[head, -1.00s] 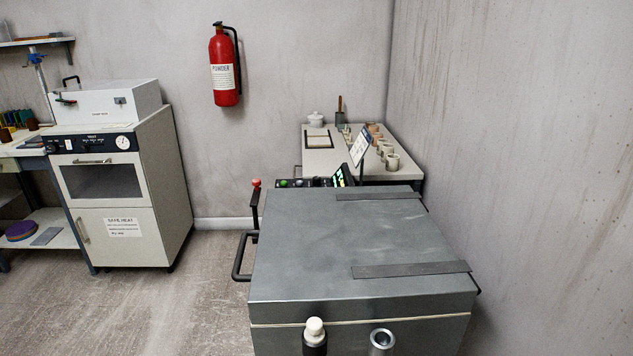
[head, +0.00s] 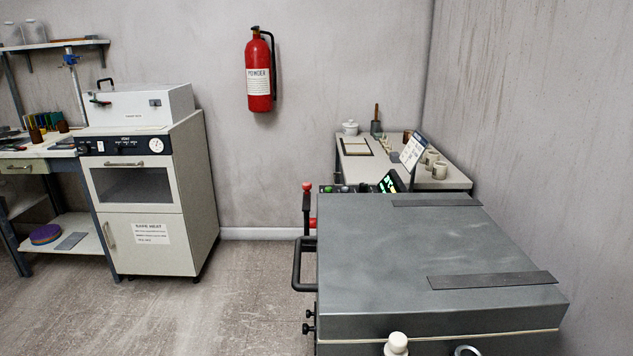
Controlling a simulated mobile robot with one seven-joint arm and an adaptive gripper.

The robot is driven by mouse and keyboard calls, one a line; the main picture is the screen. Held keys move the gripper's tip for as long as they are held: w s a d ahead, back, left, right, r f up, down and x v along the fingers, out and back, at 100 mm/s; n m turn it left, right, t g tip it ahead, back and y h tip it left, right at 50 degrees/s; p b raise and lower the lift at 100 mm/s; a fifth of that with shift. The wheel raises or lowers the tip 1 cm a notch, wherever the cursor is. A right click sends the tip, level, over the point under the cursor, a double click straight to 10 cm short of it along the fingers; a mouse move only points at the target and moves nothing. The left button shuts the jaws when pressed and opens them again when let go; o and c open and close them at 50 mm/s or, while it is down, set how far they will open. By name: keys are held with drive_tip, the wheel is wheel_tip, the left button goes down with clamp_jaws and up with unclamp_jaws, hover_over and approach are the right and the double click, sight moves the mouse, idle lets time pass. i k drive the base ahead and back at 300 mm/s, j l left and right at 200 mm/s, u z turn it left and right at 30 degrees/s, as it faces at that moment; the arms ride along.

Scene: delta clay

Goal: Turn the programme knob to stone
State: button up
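A control panel (head: 342,189) with a green button, dark knobs and a small lit display (head: 389,182) sits behind the far edge of the grey kiln-like box (head: 410,240). I cannot tell which knob is the programme knob, and no markings there are readable. The white oven cabinet (head: 160,190) at the left also has a dark panel (head: 122,143) with small controls and a round dial; its lettering is too small to read. My gripper is not in view.
A black handle (head: 299,265) and a red-topped lever (head: 307,200) stick out left of the grey box. A table with cups (head: 440,184) stands behind it. A fire extinguisher (head: 259,75) hangs on the wall. Floor (head: 250,285) between cabinet and box is clear.

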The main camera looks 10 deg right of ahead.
sight(363, 187)
drive_tip(key=i+j+u, duration=0.2)
drive_tip(key=j+u, duration=0.15)
drive_tip(key=i+j+u, duration=0.2)
drive_tip(key=u, duration=0.15)
drive_tip(key=i+j+u, duration=0.35)
drive_tip(key=i+j+z, duration=0.25)
drive_tip(key=i, duration=0.25)
drive_tip(key=i+j+z, duration=0.3)
drive_tip(key=i, duration=0.2)
drive_tip(key=i+l+z, duration=0.15)
drive_tip(key=z, duration=0.3)
drive_tip(key=i+z, duration=0.6)
drive_tip(key=z, duration=0.3)
drive_tip(key=i+l+z, duration=0.1)
drive_tip(key=i+z, duration=0.85)
